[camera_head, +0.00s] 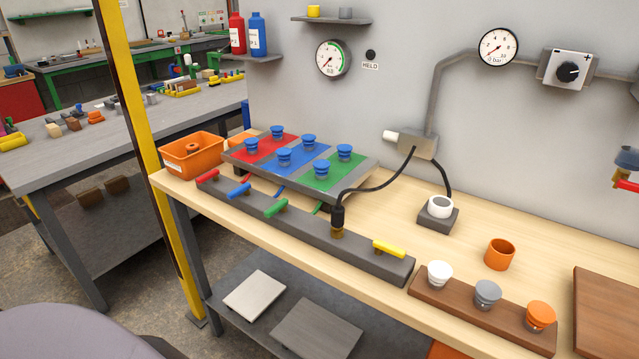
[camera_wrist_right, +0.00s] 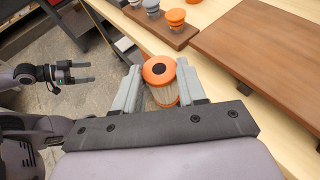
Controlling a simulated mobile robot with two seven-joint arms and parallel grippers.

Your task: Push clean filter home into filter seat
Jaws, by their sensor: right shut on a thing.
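My left gripper (camera_wrist_right: 90,71) shows at the left of that view, open and empty, over the floor. Neither gripper shows in the head view. No part is clearly the filter seat; a dark block with a white ring (camera_head: 440,206) and an orange cup (camera_head: 499,254) stand on the bench.
A brown rack (camera_head: 462,311) holds white, grey and orange-topped pieces near the front edge. A brown board (camera_head: 606,312) lies to its right. A dark manifold (camera_head: 305,238) with coloured handles runs along the front. A black cable (camera_head: 384,187) hangs from the wall box (camera_head: 418,144).

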